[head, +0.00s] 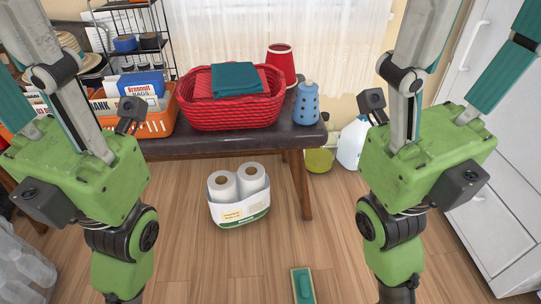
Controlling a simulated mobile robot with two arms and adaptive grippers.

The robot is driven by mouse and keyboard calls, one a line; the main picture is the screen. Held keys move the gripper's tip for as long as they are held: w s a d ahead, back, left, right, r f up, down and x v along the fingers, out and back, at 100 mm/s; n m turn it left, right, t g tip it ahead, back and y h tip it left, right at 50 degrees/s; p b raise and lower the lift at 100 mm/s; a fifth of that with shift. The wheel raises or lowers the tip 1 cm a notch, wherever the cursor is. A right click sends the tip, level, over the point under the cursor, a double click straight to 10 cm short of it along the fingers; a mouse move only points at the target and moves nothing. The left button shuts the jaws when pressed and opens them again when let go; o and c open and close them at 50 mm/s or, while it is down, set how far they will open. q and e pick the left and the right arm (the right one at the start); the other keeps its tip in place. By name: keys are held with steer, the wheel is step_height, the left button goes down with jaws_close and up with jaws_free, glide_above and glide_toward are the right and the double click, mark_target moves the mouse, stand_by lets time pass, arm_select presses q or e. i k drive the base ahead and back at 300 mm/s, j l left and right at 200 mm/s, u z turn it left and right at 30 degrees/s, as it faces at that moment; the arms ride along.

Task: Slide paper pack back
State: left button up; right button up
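The paper pack (239,213) stands upright on the wood floor in front of the bench, a white and green wrap around two paper rolls. Its front and the tops of both rolls show. My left gripper (80,175) is raised at the left, close to the camera, well apart from the pack. My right gripper (425,155) is raised at the right, also apart from it. The fingers of both point up and look spread, with nothing seen between them. Their tips run toward or past the top edge.
A dark bench (245,137) stands behind the pack, bearing a red basket (230,118), an orange crate (152,126) and a blue bottle (307,105). A green container (319,160) and a white jug (351,143) stand right of it.

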mark_target(225, 216)
steer(key=i+l+z, duration=0.2)
steer(key=l, duration=0.3)
steer(key=i+l+z, duration=0.2)
steer(key=i+l, duration=0.2)
